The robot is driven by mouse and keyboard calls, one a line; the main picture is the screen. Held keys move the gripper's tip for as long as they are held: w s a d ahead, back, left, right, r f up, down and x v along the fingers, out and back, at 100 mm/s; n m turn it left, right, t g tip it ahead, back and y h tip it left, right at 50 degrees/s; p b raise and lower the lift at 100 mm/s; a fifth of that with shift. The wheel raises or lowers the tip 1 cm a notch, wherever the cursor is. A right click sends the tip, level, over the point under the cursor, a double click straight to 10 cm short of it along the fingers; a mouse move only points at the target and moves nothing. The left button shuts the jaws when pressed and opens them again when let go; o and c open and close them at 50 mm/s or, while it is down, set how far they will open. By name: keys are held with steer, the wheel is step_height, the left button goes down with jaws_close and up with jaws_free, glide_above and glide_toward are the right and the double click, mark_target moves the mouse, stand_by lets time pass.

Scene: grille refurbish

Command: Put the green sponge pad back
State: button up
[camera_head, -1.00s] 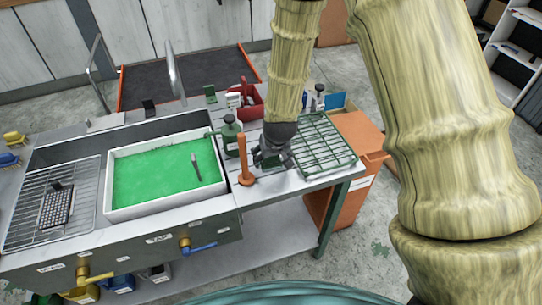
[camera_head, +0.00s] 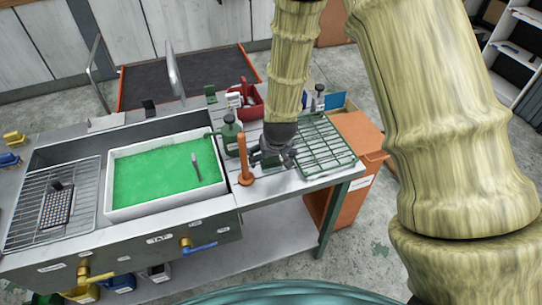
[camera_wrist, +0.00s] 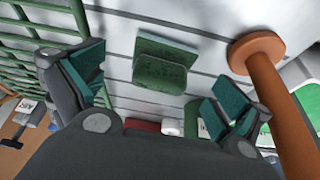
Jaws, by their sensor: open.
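A green block (camera_wrist: 165,66), which looks like the green sponge pad, sits on the pale slatted counter in the wrist view. It shows a lighter top and a darker front with faint lettering. My gripper (camera_head: 270,155) is over the counter between the orange plunger and the green wire rack. In the wrist view my gripper (camera_wrist: 158,80) is open and empty, with one finger to each side of the block in the picture. I cannot tell how far above it the fingers are.
The orange plunger (camera_head: 243,165) stands close beside my gripper, and the green wire rack (camera_head: 322,145) lies to its right. A green bottle (camera_head: 231,136) and a red caddy (camera_head: 250,104) stand nearby. A white tub (camera_head: 112,206) of green liquid is to the left.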

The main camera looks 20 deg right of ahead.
steer(key=shift+r, duration=0.15)
steer(key=p+v, duration=0.4)
steer(key=v, duration=0.2)
steer(key=shift+s+r+p, duration=0.2)
steer(key=shift+r+p, duration=0.1)
steer(key=shift+p, duration=0.05)
stand_by(0.9)
steer(key=shift+a, duration=0.1)
stand_by(0.4)
